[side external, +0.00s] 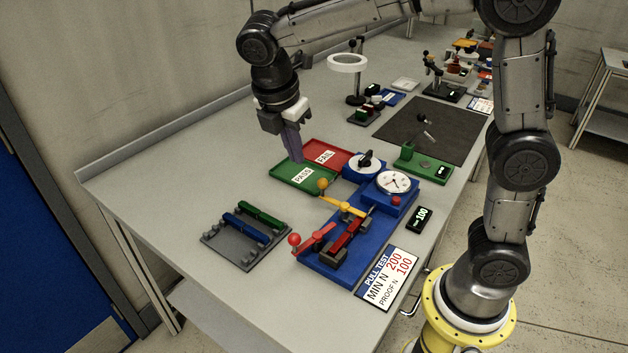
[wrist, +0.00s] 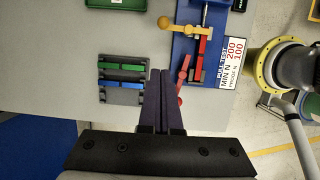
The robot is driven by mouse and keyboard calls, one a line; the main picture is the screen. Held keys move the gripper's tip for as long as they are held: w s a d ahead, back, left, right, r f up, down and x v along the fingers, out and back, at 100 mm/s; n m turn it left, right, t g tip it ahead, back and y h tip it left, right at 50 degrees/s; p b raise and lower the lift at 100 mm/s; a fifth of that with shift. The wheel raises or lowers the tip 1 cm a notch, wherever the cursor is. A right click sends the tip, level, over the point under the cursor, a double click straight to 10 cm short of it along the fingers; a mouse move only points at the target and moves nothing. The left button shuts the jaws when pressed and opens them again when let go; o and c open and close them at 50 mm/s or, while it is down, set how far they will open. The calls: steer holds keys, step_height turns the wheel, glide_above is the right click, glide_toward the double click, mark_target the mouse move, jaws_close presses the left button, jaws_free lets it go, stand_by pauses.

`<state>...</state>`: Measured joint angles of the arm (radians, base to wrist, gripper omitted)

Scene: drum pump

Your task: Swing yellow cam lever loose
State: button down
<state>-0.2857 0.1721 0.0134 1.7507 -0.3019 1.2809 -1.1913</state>
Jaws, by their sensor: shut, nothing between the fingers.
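The yellow cam lever (side external: 346,206) lies across the blue pull-test fixture (side external: 378,222). Its yellow ball knob (side external: 323,184) sticks out past the fixture's edge toward the trays. In the wrist view the yellow lever (wrist: 190,28) points left, its knob (wrist: 164,22) beyond my fingertips. My gripper (side external: 297,158) is shut and empty, fingers pointing down, apart from the lever. In the wrist view my gripper (wrist: 160,72) shows its two dark fingers together, between the rod rack and the red lever. A red lever (side external: 316,240) with a red ball sits at the fixture's near end.
A rack (side external: 245,232) with green and blue rods stands left of the fixture. The green PASS tray (side external: 304,176) and red FAIL tray (side external: 327,155) lie behind.

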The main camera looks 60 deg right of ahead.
steer(key=shift+a+f, duration=0.35)
steer(key=shift+f, duration=0.1)
steer(key=d+f, duration=0.7)
steer(key=f, duration=0.3)
steer(key=shift+f, duration=0.15)
